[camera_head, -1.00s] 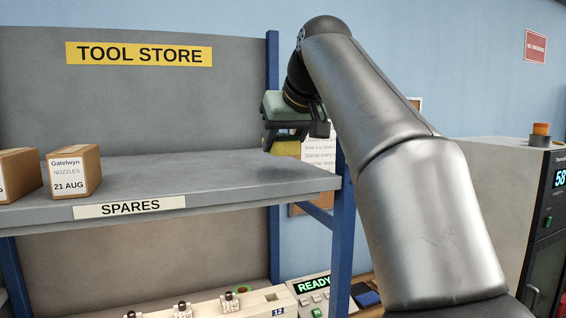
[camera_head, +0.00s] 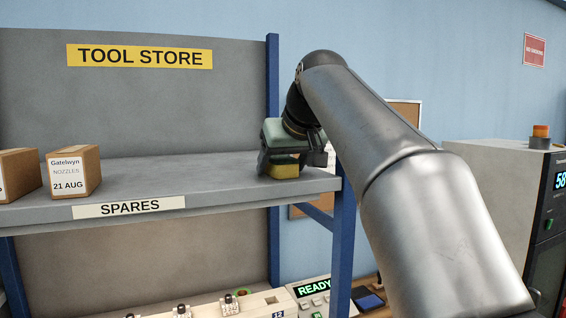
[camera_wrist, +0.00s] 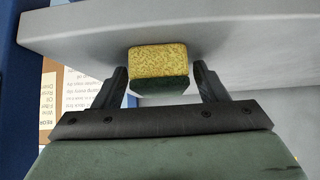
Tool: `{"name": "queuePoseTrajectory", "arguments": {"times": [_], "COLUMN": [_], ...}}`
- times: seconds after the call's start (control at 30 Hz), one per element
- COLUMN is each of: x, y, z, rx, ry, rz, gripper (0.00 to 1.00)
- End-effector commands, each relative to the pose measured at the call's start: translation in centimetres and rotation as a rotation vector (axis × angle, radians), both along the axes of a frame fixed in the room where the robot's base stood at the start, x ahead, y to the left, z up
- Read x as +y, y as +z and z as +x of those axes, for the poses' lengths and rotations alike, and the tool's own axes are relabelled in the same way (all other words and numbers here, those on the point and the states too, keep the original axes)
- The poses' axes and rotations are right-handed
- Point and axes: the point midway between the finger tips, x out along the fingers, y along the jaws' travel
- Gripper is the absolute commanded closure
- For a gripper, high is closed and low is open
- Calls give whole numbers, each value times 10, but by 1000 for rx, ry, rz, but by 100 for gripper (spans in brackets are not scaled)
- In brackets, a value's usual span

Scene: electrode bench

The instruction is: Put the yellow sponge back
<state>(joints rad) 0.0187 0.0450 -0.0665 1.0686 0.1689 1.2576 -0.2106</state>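In the wrist view, the sponge (camera_wrist: 158,59) shows a speckled yellow face and a dark green layer.
Cardboard boxes stand at the shelf's left, one labelled NOZZLES (camera_head: 74,172). The middle of the shelf is clear. A blue post (camera_head: 341,230) stands at the front right corner. A machine (camera_head: 490,200) stands at right.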

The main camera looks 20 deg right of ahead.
Motion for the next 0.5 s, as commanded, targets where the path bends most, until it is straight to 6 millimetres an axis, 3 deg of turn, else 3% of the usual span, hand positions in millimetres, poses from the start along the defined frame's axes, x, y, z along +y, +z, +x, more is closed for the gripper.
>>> {"name": "queuePoseTrajectory", "arguments": {"times": [0.27, 0.5], "x": [-1, -6], "y": [8, 41], "z": [-4, -36], "rx": [-1, -5], "ry": [0, -2], "rz": [0, 0], "gripper": [34, 34]}}
